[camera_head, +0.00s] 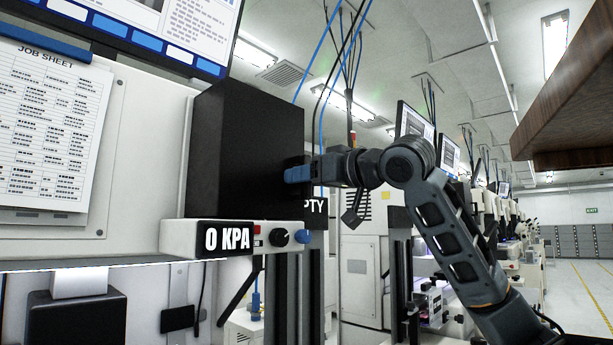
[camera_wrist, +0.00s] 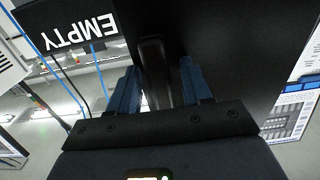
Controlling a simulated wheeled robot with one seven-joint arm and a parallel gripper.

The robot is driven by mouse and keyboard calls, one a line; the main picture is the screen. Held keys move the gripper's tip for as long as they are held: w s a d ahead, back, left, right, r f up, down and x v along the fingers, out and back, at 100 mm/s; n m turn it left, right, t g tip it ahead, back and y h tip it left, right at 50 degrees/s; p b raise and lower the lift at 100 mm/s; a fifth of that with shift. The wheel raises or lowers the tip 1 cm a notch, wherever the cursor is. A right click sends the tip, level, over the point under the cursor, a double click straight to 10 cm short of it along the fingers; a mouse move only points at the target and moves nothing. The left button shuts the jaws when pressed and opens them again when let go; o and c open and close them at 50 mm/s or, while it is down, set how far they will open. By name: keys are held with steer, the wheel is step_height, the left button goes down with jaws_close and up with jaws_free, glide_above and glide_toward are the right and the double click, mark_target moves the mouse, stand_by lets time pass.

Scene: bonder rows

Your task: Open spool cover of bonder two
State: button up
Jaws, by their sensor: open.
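The spool cover (camera_head: 245,150) is a large black box, closed as far as I see, on the bonder's front. Its dark face (camera_wrist: 235,50) fills the upper right of the wrist view. A black upright bar, seemingly its handle (camera_wrist: 154,72), stands out from that face. My gripper (camera_head: 297,174) is at the right side of the cover. In the wrist view its blue fingers (camera_wrist: 159,82) stand apart, one on each side of the bar. The jaws are open; I cannot tell whether either finger touches the bar.
A panel reading "0 KPA" (camera_head: 228,239), with a red button and black knob (camera_head: 279,237), sits below the cover. A sign reading "EMPTY" (camera_wrist: 72,35) is beside it. A job sheet (camera_head: 45,135) hangs left. A brown wooden board (camera_head: 575,100) juts in upper right. The aisle (camera_head: 578,290) is clear.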

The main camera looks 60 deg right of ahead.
jaws_close()
stand_by(0.4)
